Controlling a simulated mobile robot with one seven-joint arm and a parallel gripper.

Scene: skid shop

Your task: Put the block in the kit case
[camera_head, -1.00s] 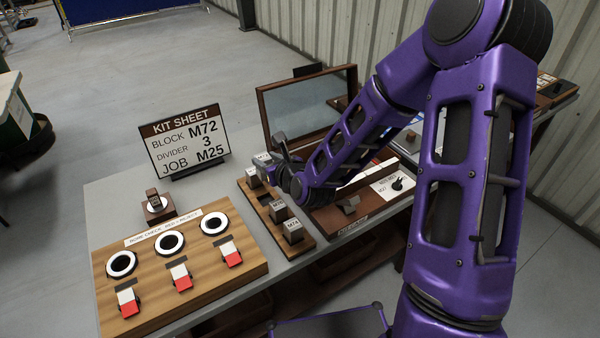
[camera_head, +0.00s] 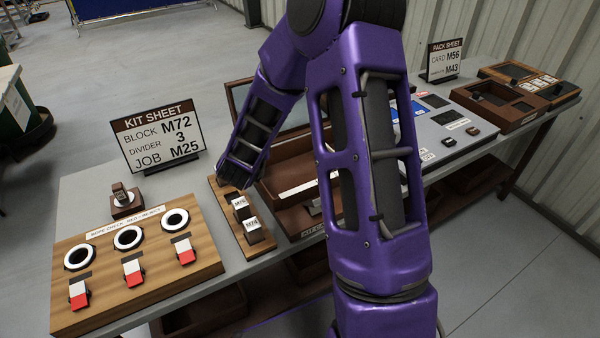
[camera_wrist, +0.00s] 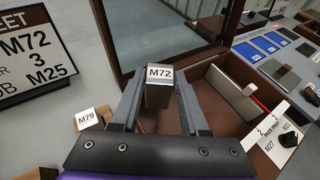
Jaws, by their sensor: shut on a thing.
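The kit case (camera_wrist: 215,112) is an open brown box with a raised, framed lid (camera_wrist: 165,30). The block appears in front of the case's left part and lid; its height above the case is unclear. The kit sheet (camera_head: 155,132) reads block M72, divider 3, job M25.
A bore-check board (camera_head: 140,275) lies front left. Trays (camera_head: 495,103) stand far right.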

